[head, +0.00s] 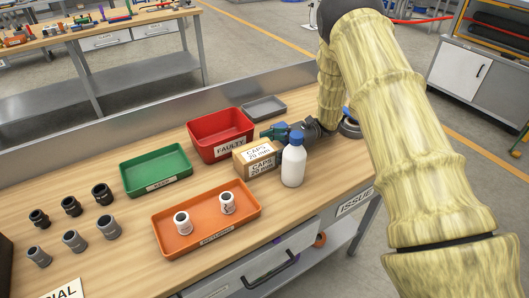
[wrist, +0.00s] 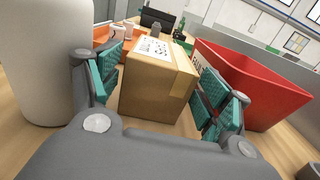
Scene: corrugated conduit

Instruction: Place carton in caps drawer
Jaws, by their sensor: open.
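The carton (head: 262,161) is a small brown cardboard box with white labels reading CAPS 20 mm. It stands on the wooden bench in front of the red bin. In the wrist view the carton (wrist: 157,88) sits between the teal finger pads of my gripper (wrist: 160,85), with a visible gap on the right side. My gripper (head: 281,133) is open, behind the carton in the head view and partly hidden by it and a bottle. A grey drawer (head: 240,279) with a dark handle is in the bench front and looks shut; its label is not readable.
A white bottle (head: 293,163) with a blue cap stands close beside the carton. A red FAULTY bin (head: 218,149), a green tray (head: 156,182), an orange tray (head: 164,236) with two fittings, and a grey tray (head: 264,108) surround it. Several fittings stand at left.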

